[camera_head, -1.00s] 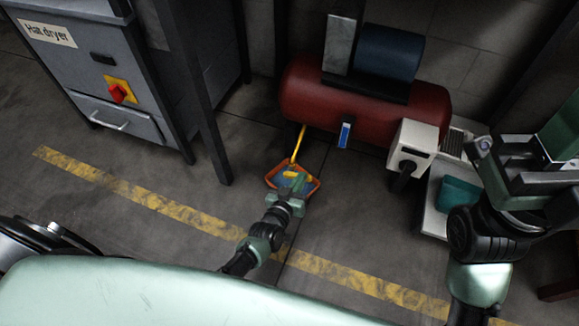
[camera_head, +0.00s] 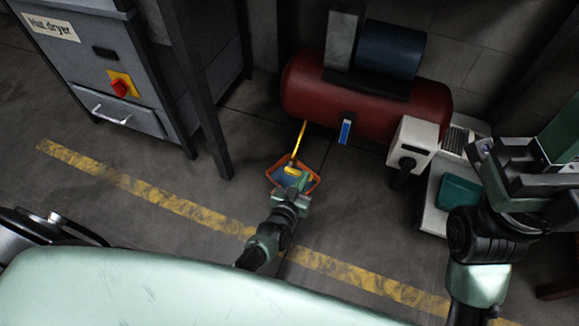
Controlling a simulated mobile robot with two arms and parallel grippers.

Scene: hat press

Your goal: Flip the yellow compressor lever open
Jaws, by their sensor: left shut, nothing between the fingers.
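The red compressor tank (camera_head: 365,107) lies at the back, with a yellow pipe (camera_head: 299,138) running down from its left underside. At the pipe's lower end is an orange-rimmed tray (camera_head: 275,173) with a blue inside. A small yellow piece (camera_head: 291,169), perhaps the lever, shows at the tray. My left gripper (camera_head: 304,181) is shut and empty, over the near right part of the tray and just right of the yellow piece. It hides part of the tray; contact cannot be told. My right gripper (camera_head: 485,150) is at the right edge, its fingers unclear.
A grey hat dryer (camera_head: 95,60) with a red switch stands at left, beside a dark post (camera_head: 205,110). A white box (camera_head: 412,140) with a black handle and a teal bin (camera_head: 458,191) are right of the tray. The floor around the tray is mostly clear.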

